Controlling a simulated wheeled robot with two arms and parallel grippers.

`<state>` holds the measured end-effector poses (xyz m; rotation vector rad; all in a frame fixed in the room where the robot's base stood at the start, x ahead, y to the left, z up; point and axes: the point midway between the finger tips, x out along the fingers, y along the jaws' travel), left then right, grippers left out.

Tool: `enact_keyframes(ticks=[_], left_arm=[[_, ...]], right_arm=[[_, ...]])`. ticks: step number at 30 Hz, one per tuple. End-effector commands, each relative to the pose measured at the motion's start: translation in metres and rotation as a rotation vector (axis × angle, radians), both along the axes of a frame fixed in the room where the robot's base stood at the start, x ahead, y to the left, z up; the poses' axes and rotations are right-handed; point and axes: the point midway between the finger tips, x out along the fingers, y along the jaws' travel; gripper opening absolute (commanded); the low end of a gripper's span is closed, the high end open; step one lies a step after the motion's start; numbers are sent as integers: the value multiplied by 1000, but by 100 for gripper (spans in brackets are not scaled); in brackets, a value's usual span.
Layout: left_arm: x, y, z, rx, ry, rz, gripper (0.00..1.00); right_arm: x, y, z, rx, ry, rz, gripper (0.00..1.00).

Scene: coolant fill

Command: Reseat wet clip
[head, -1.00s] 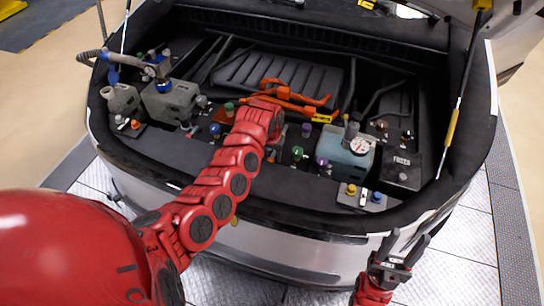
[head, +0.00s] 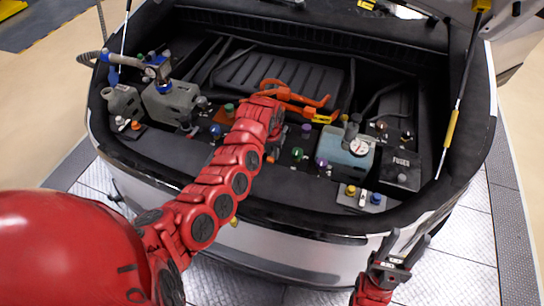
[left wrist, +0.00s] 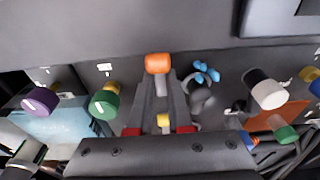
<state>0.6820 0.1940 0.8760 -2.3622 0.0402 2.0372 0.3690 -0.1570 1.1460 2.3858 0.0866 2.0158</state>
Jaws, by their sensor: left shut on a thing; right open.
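My left gripper (left wrist: 158,84) is shut on an orange-capped piece (left wrist: 157,62) in the left wrist view. The cap shows just beyond the fingertips, and a small yellow part (left wrist: 163,120) shows between the fingers. I cannot tell whether this piece is the clip or whether it is seated. In the head view my left arm hides most of that hand over the front of the bay. My right gripper (head: 397,248) is open and empty in front of the bumper. No wetness can be made out.
Green (left wrist: 104,101) and purple (left wrist: 40,100) knobs stand to the left of the fingers; a blue winged part (left wrist: 206,72) stands close right.

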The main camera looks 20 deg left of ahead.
Motion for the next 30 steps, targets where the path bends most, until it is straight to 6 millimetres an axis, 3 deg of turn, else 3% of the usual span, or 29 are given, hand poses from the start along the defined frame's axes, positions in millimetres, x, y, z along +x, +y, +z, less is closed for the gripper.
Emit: enact_keyframes(ticks=[30], left_arm=[[11,1,17,3,-9,0,0]], right_arm=[[0,0,-10,0,0,0,50]])
